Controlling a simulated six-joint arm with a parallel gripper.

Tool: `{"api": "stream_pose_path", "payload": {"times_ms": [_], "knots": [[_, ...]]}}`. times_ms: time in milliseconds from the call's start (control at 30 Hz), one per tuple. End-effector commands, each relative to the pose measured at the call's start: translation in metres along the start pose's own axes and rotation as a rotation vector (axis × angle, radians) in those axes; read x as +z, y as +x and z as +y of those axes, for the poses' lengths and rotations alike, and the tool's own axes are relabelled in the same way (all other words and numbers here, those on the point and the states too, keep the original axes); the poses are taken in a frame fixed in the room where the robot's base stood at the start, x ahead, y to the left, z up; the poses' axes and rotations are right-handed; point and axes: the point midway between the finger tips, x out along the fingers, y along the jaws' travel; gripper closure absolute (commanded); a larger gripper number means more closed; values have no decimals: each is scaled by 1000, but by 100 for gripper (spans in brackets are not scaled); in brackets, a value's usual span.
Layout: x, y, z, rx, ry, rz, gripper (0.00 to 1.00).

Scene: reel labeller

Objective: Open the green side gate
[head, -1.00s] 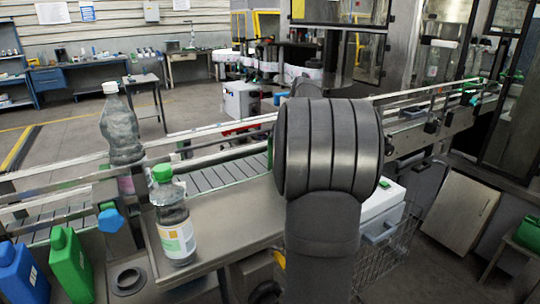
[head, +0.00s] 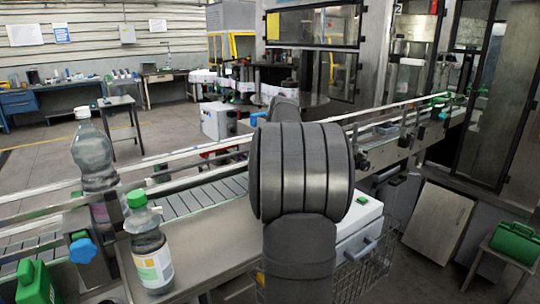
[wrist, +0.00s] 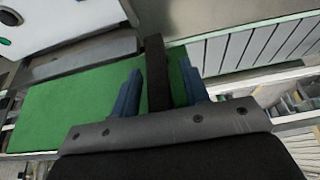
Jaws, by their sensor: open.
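The green side gate (wrist: 60,112) shows in the wrist view as a flat green panel below my gripper. A black bar (wrist: 155,62), seemingly its handle, stands up on it. My gripper (wrist: 160,80) is open, with one blue finger on each side of the bar. Narrow gaps show between the fingers and the bar. In the head view my dark arm hides the gripper and the gate.
A conveyor (head: 205,197) runs behind my arm. A green-capped bottle (head: 150,250) stands on the metal ledge at left, and a larger grey bottle (head: 95,160) stands behind it. A white box with a green button (head: 362,200) is at right.

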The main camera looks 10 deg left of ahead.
Motion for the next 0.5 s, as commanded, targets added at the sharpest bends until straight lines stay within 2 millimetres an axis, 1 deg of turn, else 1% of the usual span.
{"api": "stream_pose_path", "payload": {"times_ms": [167, 500], "knots": [[-1, -30, 0, 4, 0, 5, 58], [0, -114, 0, 4, 0, 4, 58]]}}
